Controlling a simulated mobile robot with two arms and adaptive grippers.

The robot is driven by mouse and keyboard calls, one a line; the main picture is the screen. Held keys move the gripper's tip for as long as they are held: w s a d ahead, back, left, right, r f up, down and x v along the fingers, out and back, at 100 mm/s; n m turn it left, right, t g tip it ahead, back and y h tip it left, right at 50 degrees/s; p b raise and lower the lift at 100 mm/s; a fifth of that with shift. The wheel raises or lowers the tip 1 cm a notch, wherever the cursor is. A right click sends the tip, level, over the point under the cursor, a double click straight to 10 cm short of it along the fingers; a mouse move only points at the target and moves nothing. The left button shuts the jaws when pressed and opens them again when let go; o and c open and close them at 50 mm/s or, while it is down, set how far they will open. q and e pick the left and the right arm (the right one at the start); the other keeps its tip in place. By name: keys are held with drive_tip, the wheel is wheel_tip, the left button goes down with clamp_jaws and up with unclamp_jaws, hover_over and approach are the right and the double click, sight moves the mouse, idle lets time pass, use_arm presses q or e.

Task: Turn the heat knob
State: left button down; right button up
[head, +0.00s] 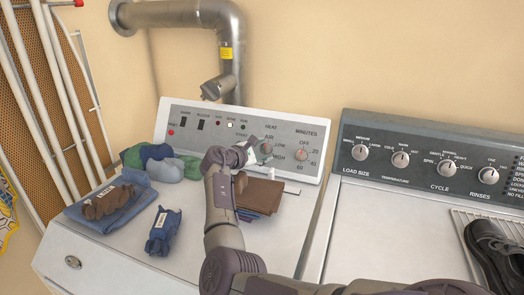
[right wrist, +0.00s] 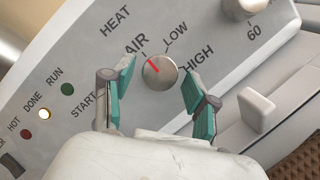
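The heat knob (right wrist: 159,72) is a round silver knob with a red pointer line on the dryer's grey control panel. Its pointer is turned toward the AIR label in the right wrist view. In the head view the heat knob (head: 266,148) is just beyond my right gripper (head: 257,151). My right gripper (right wrist: 155,92) is open, with its teal-padded fingers on either side of the knob and a visible gap to each side. I cannot tell how far the fingertips are from the panel. My left gripper is not in view.
The minutes knob (head: 302,154) is right of the heat knob. Folded brown cloth (head: 258,195), blue clothes (head: 118,200) and a rolled blue item (head: 163,232) lie on the dryer top. A washer panel (head: 430,160) and black shoe (head: 495,250) are at the right.

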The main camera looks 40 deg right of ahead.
drive_tip(key=c, duration=0.9)
drive_tip(key=shift+o, duration=0.2)
